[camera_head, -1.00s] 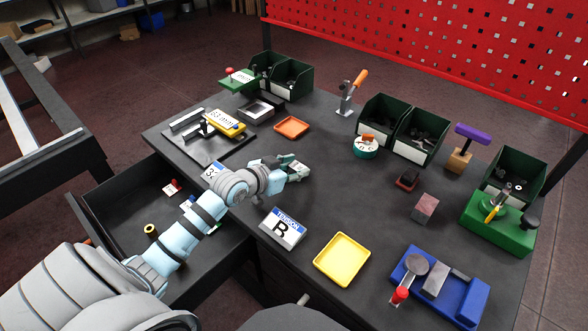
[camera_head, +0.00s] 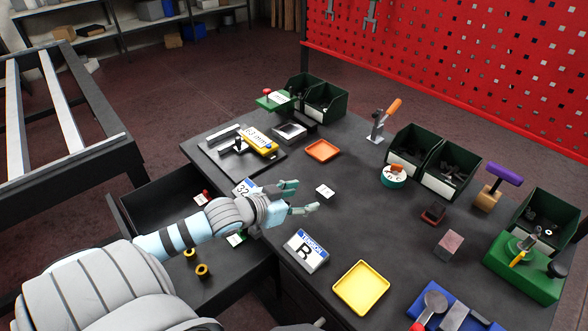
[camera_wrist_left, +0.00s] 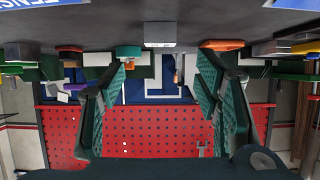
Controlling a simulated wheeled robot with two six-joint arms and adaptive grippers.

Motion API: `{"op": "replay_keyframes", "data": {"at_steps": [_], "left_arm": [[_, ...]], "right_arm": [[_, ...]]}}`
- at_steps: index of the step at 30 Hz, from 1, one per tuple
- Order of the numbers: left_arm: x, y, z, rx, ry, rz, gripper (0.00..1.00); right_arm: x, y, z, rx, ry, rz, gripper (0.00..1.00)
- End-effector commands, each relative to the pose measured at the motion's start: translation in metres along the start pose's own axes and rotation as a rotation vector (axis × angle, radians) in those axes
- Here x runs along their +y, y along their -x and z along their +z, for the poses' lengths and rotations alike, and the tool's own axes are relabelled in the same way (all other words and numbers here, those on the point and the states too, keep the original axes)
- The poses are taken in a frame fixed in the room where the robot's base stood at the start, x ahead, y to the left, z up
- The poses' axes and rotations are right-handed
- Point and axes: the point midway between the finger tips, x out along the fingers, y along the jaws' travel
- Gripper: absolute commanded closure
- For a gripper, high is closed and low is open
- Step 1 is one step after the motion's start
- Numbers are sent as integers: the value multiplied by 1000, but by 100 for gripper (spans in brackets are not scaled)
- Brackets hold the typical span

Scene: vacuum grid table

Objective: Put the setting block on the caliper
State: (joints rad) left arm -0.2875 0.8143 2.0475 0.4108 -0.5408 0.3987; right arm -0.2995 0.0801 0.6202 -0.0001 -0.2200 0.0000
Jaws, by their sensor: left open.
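The caliper (camera_head: 240,147) lies on a dark plate (camera_head: 217,160) at the back left of the table, with a yellow body labelled 63 mm. A small white-topped block (camera_head: 325,190) with a dark mark on it lies on the bare table. It may be the setting block; I cannot read its mark surely. My left gripper (camera_head: 302,196) is open and empty, just left of this block, its fingers pointing toward it. In the left wrist view the block (camera_wrist_left: 160,31) shows beyond and between the spread fingers (camera_wrist_left: 163,85). My right gripper is not in view.
A sign with 32 (camera_head: 246,187) and a TENSION sign (camera_head: 306,252) stand near the front edge. An orange tray (camera_head: 322,150) lies behind the block, a yellow tray (camera_head: 361,288) in front. An open drawer (camera_head: 165,205) is under my left arm. Green bins (camera_head: 405,157) stand behind.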

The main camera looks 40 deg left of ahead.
Motion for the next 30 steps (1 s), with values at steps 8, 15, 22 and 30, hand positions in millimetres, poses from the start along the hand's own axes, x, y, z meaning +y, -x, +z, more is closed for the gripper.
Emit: {"op": "replay_keyframes", "data": {"at_steps": [8, 15, 22, 30], "left_arm": [[-8, 10, -58, 145, -63, 1, 39], [-5, 24, -101, -102, -14, 3, 39], [0, 25, -52, -330, 10, 6, 39], [2, -38, -29, -332, 8, 9, 39]], "right_arm": [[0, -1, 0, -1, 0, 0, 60], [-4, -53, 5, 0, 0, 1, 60], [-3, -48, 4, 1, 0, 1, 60], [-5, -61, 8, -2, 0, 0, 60]]}}
